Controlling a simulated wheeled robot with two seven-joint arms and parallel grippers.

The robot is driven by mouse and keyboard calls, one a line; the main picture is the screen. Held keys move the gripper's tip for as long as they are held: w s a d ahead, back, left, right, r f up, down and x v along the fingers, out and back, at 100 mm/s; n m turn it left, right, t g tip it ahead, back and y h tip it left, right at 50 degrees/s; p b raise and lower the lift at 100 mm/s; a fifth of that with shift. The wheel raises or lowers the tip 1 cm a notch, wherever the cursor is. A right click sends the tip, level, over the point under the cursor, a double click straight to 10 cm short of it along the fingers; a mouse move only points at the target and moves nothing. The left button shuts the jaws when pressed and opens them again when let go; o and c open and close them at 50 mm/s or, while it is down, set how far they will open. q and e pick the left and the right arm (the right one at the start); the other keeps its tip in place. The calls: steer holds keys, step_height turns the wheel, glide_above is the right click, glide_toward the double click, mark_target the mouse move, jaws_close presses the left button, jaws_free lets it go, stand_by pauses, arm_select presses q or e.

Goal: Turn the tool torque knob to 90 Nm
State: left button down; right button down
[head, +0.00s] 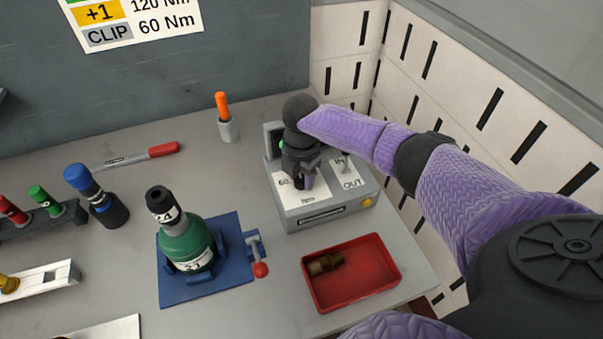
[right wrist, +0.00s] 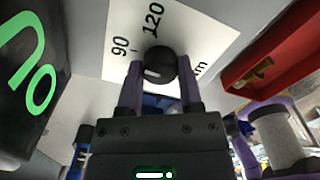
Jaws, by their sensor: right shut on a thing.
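The grey torque tool box (head: 340,213) stands at the back right of the bench. It has a white dial plate marked in Nm. My right gripper (head: 303,181) points down over the dial from above. In the right wrist view its two fingers (right wrist: 160,92) are closed on either side of the round black knob (right wrist: 161,62). The printed 90 and 120 lie just beyond the knob on the dial plate (right wrist: 185,25). The knob has a short white mark on its lower left; I cannot tell exactly which value it points to. My left gripper is out of view.
A red tray (head: 385,278) with a brass part (head: 324,263) lies in front of the box. A green bottle-shaped part (head: 187,245) stands in a blue fixture (head: 230,283) to the left. An orange-handled tool (head: 222,105) stands behind. A slotted white wall (head: 450,120) is close on the right.

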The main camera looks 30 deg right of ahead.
mark_target(301, 178)
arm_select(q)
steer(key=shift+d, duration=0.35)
arm_select(e)
steer(key=shift+c, duration=1.3)
jaws_free()
steer(key=shift+a, duration=0.1)
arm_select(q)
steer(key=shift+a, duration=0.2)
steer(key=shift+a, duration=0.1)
arm_select(e)
step_height(301, 178, up, 9)
steer(key=shift+f+p, duration=0.1)
steer(key=shift+p, duration=0.9)
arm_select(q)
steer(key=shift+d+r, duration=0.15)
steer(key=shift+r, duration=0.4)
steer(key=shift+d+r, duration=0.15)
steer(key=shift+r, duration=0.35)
arm_select(e)
steer(key=shift+r, duration=0.6)
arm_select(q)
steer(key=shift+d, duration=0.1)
